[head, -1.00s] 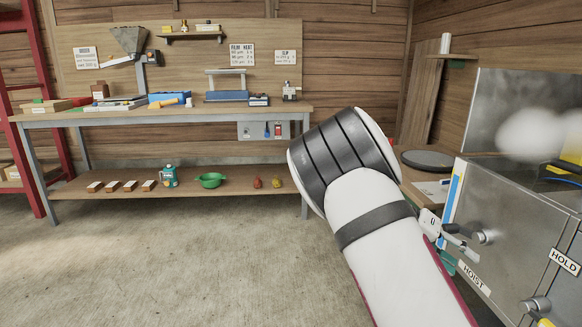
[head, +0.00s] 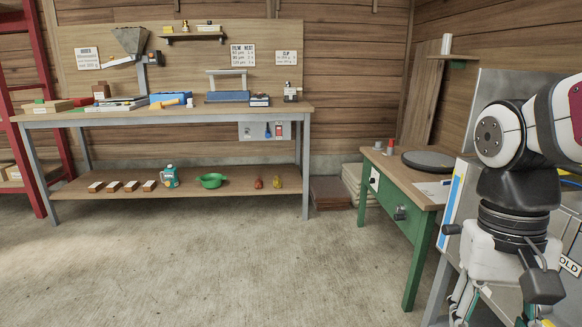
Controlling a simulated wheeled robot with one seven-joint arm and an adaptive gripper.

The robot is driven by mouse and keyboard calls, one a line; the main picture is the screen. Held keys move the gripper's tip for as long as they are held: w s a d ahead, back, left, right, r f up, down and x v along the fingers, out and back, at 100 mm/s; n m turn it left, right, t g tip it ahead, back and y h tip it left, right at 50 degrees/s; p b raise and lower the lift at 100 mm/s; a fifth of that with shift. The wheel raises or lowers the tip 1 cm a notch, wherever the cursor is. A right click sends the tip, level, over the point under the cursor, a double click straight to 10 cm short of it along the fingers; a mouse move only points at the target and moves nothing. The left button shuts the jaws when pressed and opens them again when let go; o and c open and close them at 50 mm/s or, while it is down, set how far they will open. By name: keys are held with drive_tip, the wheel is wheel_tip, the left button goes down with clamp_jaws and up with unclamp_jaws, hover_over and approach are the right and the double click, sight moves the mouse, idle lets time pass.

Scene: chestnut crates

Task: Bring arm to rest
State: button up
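My gripper (head: 500,262) hangs at the lower right of the head view, below the dark round coupling of my wrist. It points down in front of the grey metal cabinet. Its fingers are partly hidden and run near the bottom edge of the picture, so I cannot tell whether they are open or shut. I see no object in it. My arm is folded at the right side, with its white and dark joints above the gripper.
A green-legged table (head: 413,262) with a dark round disc (head: 430,161) stands left of my arm. The metal cabinet (head: 488,92) is close behind the arm. A long wooden workbench (head: 215,112) stands at the back left. The concrete floor between is clear.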

drive_tip(key=s+a+n+t, duration=0.25)
drive_tip(key=s+a, duration=0.25)
drive_tip(key=s, duration=0.7)
wheel_tip(320, 180, up, 35)
drive_tip(key=n+t+p, duration=0.1)
drive_tip(key=t+p, duration=0.2)
drive_tip(key=p, duration=3)
drive_tip(key=shift+s+d+y+p, duration=0.15)
drive_tip(key=shift+d+y+p, duration=0.05)
drive_tip(key=shift+y+p, duration=0.15)
drive_tip(key=shift+d+f+t, duration=0.1)
drive_tip(key=shift+f+t, duration=0.05)
drive_tip(key=shift+t, duration=0.1)
